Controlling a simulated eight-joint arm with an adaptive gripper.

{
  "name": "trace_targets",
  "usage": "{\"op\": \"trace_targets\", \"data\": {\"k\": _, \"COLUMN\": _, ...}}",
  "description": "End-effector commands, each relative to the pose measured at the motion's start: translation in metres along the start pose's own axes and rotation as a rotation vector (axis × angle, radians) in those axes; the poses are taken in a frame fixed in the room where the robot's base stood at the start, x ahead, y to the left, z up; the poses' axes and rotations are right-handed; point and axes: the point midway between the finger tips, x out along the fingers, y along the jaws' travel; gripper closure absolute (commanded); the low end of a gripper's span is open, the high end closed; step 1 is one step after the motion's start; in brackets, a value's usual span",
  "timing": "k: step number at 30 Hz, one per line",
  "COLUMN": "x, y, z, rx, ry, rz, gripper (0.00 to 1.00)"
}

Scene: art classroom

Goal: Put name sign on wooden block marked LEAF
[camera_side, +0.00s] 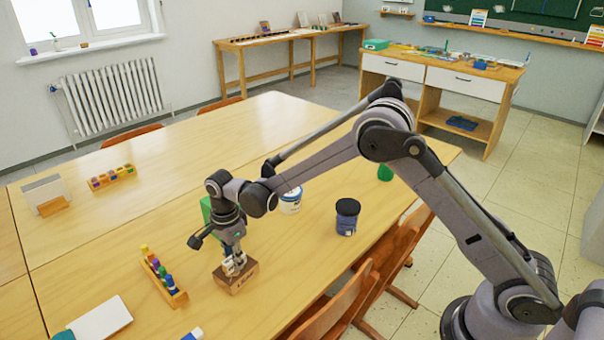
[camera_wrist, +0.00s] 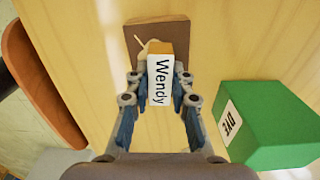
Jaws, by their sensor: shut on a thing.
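My gripper (camera_side: 234,264) points down with its fingers just above the wooden block (camera_side: 238,279) on the table. The block has dark lettering on its front, too small to read. The sign overlaps the block in that view. I cannot tell whether they touch.
A green block (camera_wrist: 268,122) labelled "DYE" stands close beside my gripper. A rack of paint bottles (camera_side: 165,280) is left of the block. A dark jar (camera_side: 346,218) and a white-blue tub (camera_side: 290,203) stand to the right. A white pad (camera_side: 100,318) lies at front left.

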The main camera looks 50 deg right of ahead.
Motion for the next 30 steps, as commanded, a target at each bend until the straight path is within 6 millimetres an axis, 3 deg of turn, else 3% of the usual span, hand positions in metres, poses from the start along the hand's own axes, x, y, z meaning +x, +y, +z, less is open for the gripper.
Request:
{"op": "trace_targets", "data": {"k": 5, "x": 0.002, "y": 0.0, "z": 0.0, "rx": 0.0, "ry": 0.0, "rz": 0.0, "gripper": 1.0}}
{"op": "trace_targets", "data": {"k": 6, "x": 0.003, "y": 0.0, "z": 0.0, "rx": 0.0, "ry": 0.0, "rz": 0.0, "gripper": 0.76}}
{"op": "trace_targets", "data": {"k": 8, "x": 0.003, "y": 0.0, "z": 0.0, "rx": 0.0, "ry": 0.0, "rz": 0.0, "gripper": 0.58}}
{"op": "trace_targets", "data": {"k": 9, "x": 0.003, "y": 0.0, "z": 0.0, "rx": 0.0, "ry": 0.0, "rz": 0.0, "gripper": 0.56}}
{"op": "trace_targets", "data": {"k": 20, "x": -0.002, "y": 0.0, "z": 0.0, "rx": 0.0, "ry": 0.0, "rz": 0.0, "gripper": 0.56}}
{"op": "trace_targets", "data": {"k": 25, "x": -0.024, "y": 0.0, "z": 0.0, "rx": 0.0, "ry": 0.0, "rz": 0.0, "gripper": 0.56}}
{"op": "trace_targets", "data": {"k": 30, "x": -0.059, "y": 0.0, "z": 0.0, "rx": 0.0, "ry": 0.0, "rz": 0.0, "gripper": 0.56}}
